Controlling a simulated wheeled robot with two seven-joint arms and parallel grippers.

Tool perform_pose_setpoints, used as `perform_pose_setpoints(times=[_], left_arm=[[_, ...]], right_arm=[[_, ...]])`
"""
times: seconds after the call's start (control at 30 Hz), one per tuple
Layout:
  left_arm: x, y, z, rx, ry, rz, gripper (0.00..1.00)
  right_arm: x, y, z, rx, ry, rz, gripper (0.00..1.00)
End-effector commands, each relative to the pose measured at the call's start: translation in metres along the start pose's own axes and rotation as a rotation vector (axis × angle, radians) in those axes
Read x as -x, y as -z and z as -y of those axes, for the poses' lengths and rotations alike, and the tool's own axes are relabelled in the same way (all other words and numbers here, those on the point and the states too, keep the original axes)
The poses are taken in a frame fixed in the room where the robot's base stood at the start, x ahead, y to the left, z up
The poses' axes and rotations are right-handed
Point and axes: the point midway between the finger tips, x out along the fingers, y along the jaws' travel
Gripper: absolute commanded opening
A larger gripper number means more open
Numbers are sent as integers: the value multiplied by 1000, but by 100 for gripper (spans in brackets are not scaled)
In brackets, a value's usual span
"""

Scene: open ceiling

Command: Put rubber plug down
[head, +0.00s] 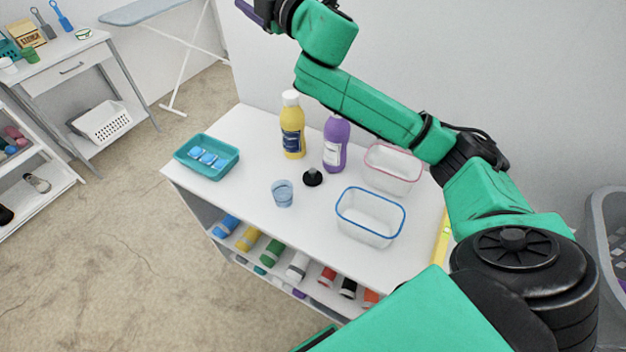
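A small black rubber plug (313,177) with an upright stem stands on the white table top (255,135). It sits between a clear blue cup (283,193) and a purple bottle (336,143), apart from both. My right arm reaches from the lower right across the picture to the top edge, high above the table. Its end is near the top edge, where a dark purple piece (250,13) shows; the fingers cannot be made out clearly. No gripper is near the plug. My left gripper is not in view.
A yellow bottle (292,126), a teal tray (233,165) with blue packets, and two clear tubs, blue-rimmed (370,240) and pink-rimmed (392,170), stand on the table. Rolled items lie on the shelf below. The table front-left of the cup is clear. A grey basket (590,225) stands right.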

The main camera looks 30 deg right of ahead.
Motion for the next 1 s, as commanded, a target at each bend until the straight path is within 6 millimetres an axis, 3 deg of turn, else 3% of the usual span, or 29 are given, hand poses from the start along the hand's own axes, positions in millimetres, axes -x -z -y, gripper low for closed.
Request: perform_pose_setpoints(times=[0.03,0.1,0.17,0.2,0.23,0.27,0.3,0.33,0.37,0.4,0.43,0.47,0.5,0.6,0.67,0.8,1.0], left_arm=[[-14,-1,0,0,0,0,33],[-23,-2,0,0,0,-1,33],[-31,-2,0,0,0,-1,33],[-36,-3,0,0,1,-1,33],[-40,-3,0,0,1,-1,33],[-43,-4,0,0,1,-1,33],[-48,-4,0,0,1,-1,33],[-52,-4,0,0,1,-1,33],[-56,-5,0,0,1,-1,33],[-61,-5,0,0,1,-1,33],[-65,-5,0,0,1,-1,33],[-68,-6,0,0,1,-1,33],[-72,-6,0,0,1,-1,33],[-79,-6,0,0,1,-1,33],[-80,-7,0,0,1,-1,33],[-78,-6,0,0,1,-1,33],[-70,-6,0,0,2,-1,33]], right_arm=[[10,42,-22,256,-149,-144,100],[36,112,-39,665,-350,-353,100],[65,166,-23,1025,-501,-532,100],[86,196,0,1267,-591,-655,100],[101,212,23,1446,-649,-753,100],[115,223,51,1622,-701,-856,100],[132,229,90,1852,-757,-1001,100],[143,225,122,2016,-786,-1121,100],[152,216,153,2171,-805,-1251,100],[163,194,191,2359,-809,-1443,100],[170,173,216,2480,-793,-1602,100],[177,148,236,-2454,724,1685,100],[185,114,255,-2255,589,1689,100],[204,42,270,-1877,333,1731,100],[212,16,268,-1742,243,1757,100],[219,-6,272,-1639,178,1786,100],[217,-24,317,-1640,183,1790,100]])
